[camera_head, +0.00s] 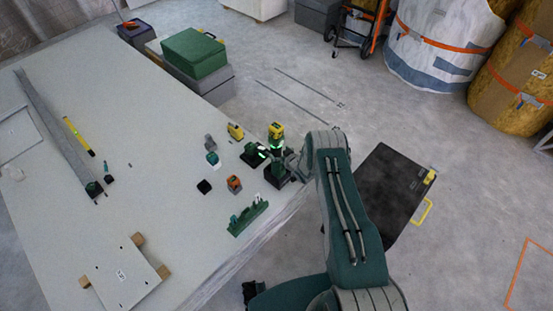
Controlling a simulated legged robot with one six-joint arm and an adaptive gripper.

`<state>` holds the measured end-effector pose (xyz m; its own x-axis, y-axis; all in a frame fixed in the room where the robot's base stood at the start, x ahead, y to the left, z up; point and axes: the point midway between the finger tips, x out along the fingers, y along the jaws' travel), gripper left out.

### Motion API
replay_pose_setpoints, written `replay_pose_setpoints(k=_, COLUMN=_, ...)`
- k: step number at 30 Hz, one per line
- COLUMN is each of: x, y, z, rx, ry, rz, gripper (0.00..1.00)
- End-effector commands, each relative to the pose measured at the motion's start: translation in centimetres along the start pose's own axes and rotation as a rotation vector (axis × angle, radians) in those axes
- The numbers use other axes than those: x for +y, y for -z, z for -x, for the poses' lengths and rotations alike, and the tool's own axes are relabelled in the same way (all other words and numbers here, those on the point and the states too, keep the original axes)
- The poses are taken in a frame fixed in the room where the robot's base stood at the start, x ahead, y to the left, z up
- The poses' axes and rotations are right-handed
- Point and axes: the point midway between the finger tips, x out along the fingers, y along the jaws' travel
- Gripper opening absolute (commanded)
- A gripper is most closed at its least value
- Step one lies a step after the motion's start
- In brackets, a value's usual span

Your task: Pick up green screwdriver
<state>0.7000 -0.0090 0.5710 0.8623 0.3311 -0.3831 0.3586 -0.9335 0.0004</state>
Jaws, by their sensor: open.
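A green and black power screwdriver (277,171) stands upright on its dark base near the right edge of the white table (150,200). My gripper (264,151) is open, at the end of my arm, which reaches in from the right. It is close beside the tool's upper part. The dark gripper and the tool overlap in the picture, so I cannot tell whether they touch. A yellow-topped part (276,131) shows just behind them. The fingertips are small and partly hidden.
A green rack (248,217) with small tools, an orange device (234,184), a black block (204,187) and a yellow device (235,131) stand nearby. A green case (195,54) is at the back. The table's middle is mostly clear.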

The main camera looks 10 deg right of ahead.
Motion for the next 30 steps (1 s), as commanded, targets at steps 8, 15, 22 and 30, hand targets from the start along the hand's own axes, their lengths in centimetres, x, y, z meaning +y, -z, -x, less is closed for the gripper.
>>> replay_pose_setpoints(k=8, x=-0.1, y=-0.1, z=-2.8, rx=0.0, ry=0.001, rz=0.001, gripper=1.0)
replay_pose_setpoints(k=15, x=0.0, y=-0.1, z=-3.3, rx=-0.002, ry=0.0, rz=-0.001, gripper=1.0)
replay_pose_setpoints(k=22, x=0.0, y=-0.1, z=-3.2, rx=-0.001, ry=0.0, rz=-0.001, gripper=0.42)
replay_pose_setpoints(k=30, x=0.1, y=0.2, z=-3.3, rx=0.005, ry=0.0, rz=0.001, gripper=0.04)
